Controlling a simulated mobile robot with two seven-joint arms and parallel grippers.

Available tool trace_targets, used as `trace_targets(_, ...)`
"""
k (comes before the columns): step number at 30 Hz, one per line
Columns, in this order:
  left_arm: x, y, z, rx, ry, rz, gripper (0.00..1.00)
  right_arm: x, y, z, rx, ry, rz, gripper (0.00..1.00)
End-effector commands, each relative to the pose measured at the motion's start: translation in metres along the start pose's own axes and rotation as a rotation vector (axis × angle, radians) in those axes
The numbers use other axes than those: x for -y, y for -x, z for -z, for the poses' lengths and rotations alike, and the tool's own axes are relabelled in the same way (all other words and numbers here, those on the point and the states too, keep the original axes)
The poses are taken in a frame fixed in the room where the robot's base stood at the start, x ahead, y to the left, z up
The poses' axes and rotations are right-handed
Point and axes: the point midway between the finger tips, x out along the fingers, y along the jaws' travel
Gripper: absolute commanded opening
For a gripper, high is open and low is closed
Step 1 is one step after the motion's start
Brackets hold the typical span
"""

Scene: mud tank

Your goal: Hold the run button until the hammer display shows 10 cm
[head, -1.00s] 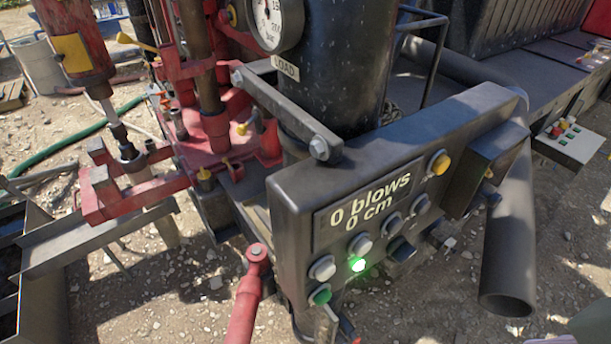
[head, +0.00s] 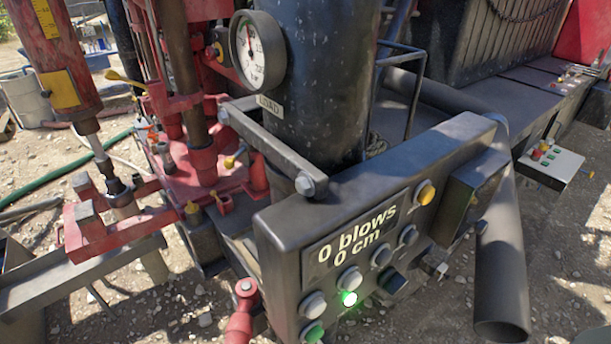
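The hammer display (head: 355,243) on the dark control panel (head: 285,238) reads "0 blows" and "0 cm". Below and beside it are several round buttons: a green one (head: 313,333) at the lower left, a lit green one (head: 349,298), a yellow one (head: 425,192) at the upper right, and grey ones such as the one left of the lit light (head: 313,304). I cannot tell from labels which is the run button. Neither of my grippers is in view.
A red lever (head: 243,305) stands left of the panel. A pressure gauge (head: 257,50) is on the black cylinder (head: 320,90). A dark pipe (head: 503,270) stands right of the panel. A smaller button box (head: 550,164) lies further right. Red rig machinery fills the left.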

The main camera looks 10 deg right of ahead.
Motion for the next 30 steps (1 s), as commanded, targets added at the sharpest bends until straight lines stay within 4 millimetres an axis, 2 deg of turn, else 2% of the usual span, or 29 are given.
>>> trace_targets(2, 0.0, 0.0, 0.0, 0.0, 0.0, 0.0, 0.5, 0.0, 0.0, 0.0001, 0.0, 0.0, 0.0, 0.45)
trace_targets(14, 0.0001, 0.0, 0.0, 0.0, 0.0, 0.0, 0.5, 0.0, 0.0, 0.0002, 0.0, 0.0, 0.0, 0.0)
trace_targets(30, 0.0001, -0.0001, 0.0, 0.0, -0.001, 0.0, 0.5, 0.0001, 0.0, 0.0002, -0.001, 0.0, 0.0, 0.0)
